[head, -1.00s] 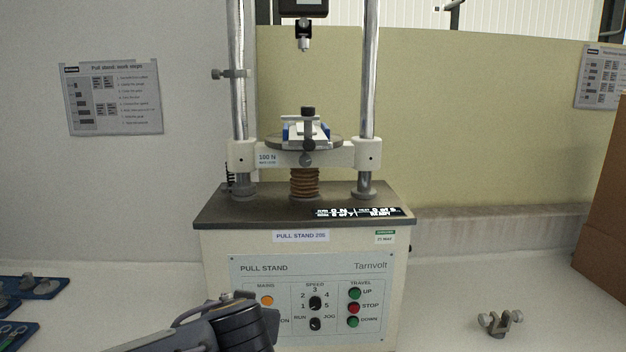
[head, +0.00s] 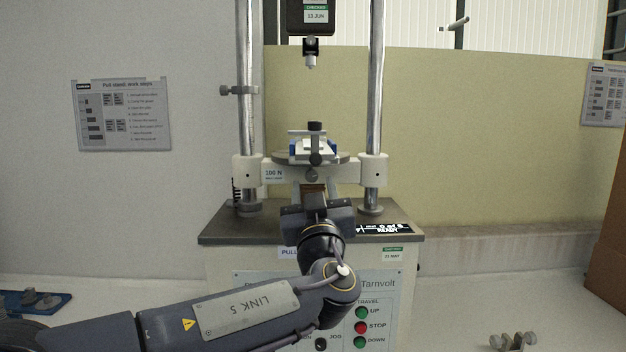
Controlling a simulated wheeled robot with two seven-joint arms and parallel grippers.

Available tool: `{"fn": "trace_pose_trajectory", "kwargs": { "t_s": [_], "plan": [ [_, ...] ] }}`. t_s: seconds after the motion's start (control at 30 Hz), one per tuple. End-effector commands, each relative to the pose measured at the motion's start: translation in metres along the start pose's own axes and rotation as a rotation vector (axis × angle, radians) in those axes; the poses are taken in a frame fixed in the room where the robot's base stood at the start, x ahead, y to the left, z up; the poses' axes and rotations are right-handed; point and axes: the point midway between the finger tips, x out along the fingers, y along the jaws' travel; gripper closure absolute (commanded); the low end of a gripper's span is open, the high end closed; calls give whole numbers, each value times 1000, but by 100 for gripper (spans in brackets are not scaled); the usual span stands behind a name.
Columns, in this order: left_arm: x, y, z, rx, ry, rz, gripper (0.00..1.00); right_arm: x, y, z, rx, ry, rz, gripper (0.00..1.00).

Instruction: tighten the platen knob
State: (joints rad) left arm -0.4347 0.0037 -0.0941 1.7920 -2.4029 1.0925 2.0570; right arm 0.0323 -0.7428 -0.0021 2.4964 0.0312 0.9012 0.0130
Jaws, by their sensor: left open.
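The pull stand (head: 232,222) stands in the middle of the view with its round grey platen (head: 282,157) on the pale crosshead. My right gripper is not in view.
Two steel columns (head: 376,100) rise on either side of the platen. A force gauge with a hook (head: 310,52) hangs above it. A grey bracket (head: 513,341) lies on the bench at right, a blue tray (head: 55,299) at left. A brown box (head: 610,235) stands far right.

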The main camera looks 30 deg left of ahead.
Motion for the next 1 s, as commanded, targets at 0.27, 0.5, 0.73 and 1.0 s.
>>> {"fn": "trace_pose_trajectory", "kwargs": {
  "t_s": [0.27,0.5,0.73,1.0],
  "plan": [
    [17,0,0,1,0,0,56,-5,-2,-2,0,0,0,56],
    [17,0,0,1,0,0,63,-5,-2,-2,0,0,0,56],
    [17,0,0,1,-1,0,93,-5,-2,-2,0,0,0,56],
    [16,-1,3,13,-1,4,100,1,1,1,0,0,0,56]
  ]
}}
